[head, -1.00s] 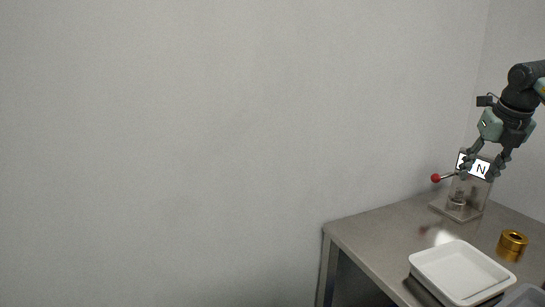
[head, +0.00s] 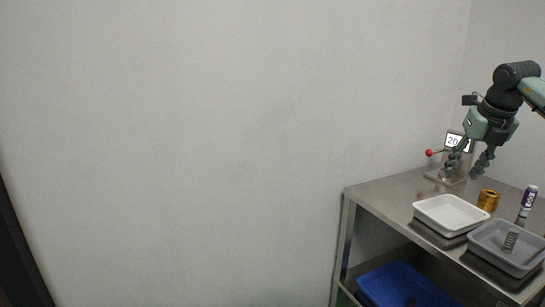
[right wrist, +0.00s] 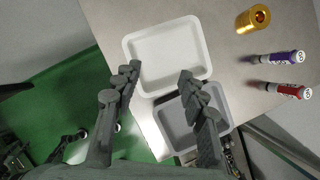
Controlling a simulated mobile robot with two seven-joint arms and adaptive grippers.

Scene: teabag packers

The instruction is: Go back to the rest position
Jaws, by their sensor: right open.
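My right gripper (head: 462,172) is raised above the back of the steel table (head: 392,192) in the head view. Its fingers are spread and nothing is between them. In the right wrist view the open fingers (right wrist: 155,88) hang over a white tray (right wrist: 165,55) and a grey tray (right wrist: 178,122).
The table holds the white tray (head: 450,212), the grey tray (head: 490,236) with a spring-like part (head: 511,240), a brass cylinder (head: 488,200) and a purple-labelled tube (head: 528,198). A red-knobbed device (head: 430,153) stands behind. A blue bin (head: 395,284) sits below. The wrist view adds a red-labelled tube (right wrist: 287,90).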

